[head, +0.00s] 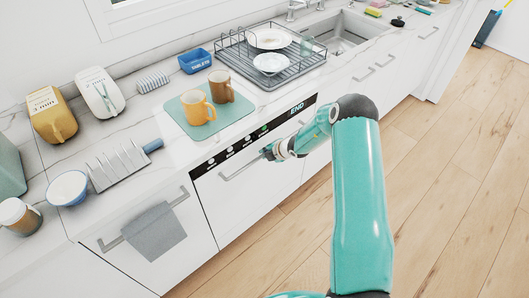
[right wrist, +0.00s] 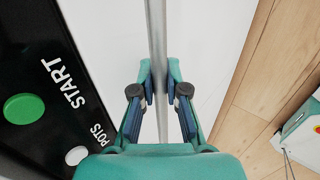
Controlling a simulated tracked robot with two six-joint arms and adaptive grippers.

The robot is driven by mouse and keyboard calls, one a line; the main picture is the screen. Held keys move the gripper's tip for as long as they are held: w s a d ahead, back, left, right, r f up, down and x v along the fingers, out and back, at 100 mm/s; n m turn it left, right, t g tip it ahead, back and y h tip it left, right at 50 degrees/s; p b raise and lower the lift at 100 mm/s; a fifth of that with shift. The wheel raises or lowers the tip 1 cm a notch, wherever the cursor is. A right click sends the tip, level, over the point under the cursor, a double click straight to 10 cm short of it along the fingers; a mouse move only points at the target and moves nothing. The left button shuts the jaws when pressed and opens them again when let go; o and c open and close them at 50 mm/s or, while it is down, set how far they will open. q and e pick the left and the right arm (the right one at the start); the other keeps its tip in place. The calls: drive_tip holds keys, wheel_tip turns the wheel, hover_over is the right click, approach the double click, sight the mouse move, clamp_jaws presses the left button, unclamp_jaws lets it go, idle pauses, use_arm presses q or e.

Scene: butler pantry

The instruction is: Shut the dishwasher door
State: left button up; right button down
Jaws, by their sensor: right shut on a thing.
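The dishwasher door (head: 250,196) is a white front below a black control panel (head: 240,147) that shows "END". It stands upright and looks about flush with the cabinet fronts; I cannot tell if a small gap is left at its top. Its silver bar handle (head: 240,167) runs across the upper part. My right gripper (head: 270,152) is at the right part of this handle. In the right wrist view the handle (right wrist: 157,35) passes between the fingers of the right gripper (right wrist: 159,85), which is shut on it. My left gripper is not in view.
The counter above holds two mugs on a green mat (head: 236,123), a dish rack (head: 290,72) and a blue tub (head: 195,60). A grey towel (head: 154,232) hangs on the front to the left. The wooden floor (head: 430,190) in front of the cabinets is clear.

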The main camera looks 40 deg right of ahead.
drive_tip(key=shift+w+d+r, duration=0.25)
drive_tip(key=shift+d, duration=0.05)
drive_tip(key=c, duration=1.2)
unclamp_jaws()
drive_tip(key=shift+w+a, duration=0.1)
drive_tip(key=shift+a+f, duration=0.1)
drive_tip(key=shift+a, duration=0.05)
drive_tip(key=shift+a, duration=0.1)
drive_tip(key=v, duration=1.1)
drive_tip(key=shift+s+r, duration=0.25)
drive_tip(key=shift+s, duration=0.05)
